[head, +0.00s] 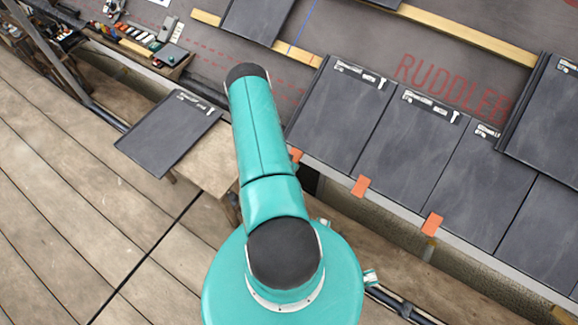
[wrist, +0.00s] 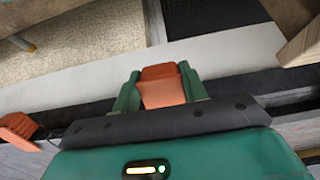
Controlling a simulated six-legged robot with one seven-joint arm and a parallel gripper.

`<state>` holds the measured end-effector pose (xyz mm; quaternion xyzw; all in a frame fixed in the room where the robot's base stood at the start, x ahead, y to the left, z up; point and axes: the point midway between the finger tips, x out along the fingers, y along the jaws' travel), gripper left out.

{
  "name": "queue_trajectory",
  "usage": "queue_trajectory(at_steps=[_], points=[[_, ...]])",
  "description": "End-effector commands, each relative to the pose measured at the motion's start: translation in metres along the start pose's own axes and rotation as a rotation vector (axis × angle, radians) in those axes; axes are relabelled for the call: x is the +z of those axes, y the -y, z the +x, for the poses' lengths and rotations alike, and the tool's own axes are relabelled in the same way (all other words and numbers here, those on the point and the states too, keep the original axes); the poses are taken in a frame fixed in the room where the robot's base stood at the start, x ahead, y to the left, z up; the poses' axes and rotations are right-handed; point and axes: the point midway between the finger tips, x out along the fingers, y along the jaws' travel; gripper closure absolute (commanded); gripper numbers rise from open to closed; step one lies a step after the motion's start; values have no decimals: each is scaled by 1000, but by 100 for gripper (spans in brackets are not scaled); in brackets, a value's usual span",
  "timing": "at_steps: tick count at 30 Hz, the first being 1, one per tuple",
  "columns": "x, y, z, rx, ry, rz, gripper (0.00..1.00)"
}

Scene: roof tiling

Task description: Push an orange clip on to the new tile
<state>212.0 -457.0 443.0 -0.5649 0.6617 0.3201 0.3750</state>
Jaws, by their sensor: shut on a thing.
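My gripper (wrist: 160,82) is shut on an orange clip (wrist: 162,93), with one green finger on each side of it. In the wrist view the clip is over the roof's lower edge, near a dark tile edge; I cannot tell whether it is seated. A second orange clip (wrist: 15,130) shows at the left. In the head view my arm hides the gripper. The leftmost dark tile of the lower row (head: 340,115) has an orange clip (head: 296,155) at its lower left corner, beside my arm. Further clips (head: 361,186) (head: 432,223) sit along the lower edge.
A loose dark tile (head: 168,132) rests on a wooden stand (head: 208,162) left of my arm. Wooden battens (head: 470,35) cross the grey underlay. A tool tray (head: 150,50) stands at the upper left. Plank decking (head: 70,200) at the left is clear.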

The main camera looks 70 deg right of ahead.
Motion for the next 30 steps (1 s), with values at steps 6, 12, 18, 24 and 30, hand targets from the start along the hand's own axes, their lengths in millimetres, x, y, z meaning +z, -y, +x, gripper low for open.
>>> queue_trajectory(at_steps=[6,12,18,24,30], points=[[-6,0,0,-1,-1,0,98],[-8,0,0,-1,-1,0,98],[-7,0,0,0,-1,0,98],[-7,0,0,0,0,0,98],[-11,0,0,0,-1,0,98]])
